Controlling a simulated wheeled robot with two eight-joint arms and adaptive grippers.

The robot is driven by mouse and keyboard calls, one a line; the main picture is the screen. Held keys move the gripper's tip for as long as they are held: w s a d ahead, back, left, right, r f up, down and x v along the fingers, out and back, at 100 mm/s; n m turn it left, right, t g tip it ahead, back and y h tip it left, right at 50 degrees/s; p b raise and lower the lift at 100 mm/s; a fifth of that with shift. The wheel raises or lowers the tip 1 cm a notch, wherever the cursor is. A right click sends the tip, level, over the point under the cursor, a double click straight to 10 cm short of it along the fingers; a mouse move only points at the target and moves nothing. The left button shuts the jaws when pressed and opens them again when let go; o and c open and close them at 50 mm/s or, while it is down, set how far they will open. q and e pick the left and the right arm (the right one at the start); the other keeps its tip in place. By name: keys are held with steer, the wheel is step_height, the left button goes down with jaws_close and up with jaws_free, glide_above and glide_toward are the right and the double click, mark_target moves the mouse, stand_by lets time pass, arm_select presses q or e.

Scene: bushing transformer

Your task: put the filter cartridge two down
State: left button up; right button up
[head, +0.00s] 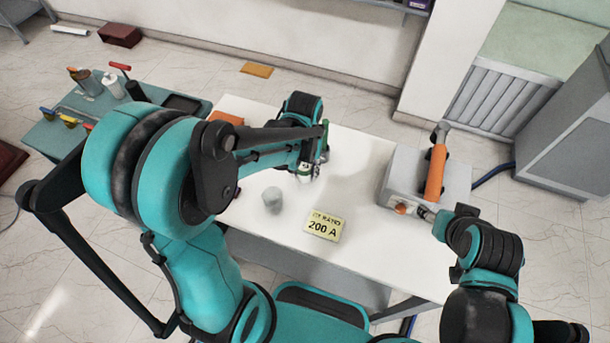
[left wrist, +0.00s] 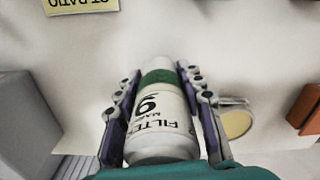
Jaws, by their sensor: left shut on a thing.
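My left gripper (head: 314,170) is shut on the filter cartridge (left wrist: 160,122), a white cylinder with a green band and dark lettering. The cartridge lies between both fingers in the left wrist view (left wrist: 163,115); its lower end is cut off by my wrist. In the head view the cartridge (head: 304,172) shows small and partly hidden at the fingertips, over the white table (head: 350,165). Whether it touches the table is unclear. My right gripper (head: 428,213) is at the front of a grey box (head: 402,178); its fingers are too small to read.
An orange cylinder (head: 435,173) is on the grey box. A round yellowish rimmed thing (left wrist: 237,120) is beside the left fingers. The table's middle right is clear.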

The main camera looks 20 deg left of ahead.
arm_select(q)
step_height(320, 180, down, 2)
steer(key=shift+f, duration=0.2)
steer(key=shift+f+b, duration=0.15)
steer(key=shift+b, duration=0.3)
steer(key=o, duration=1.3)
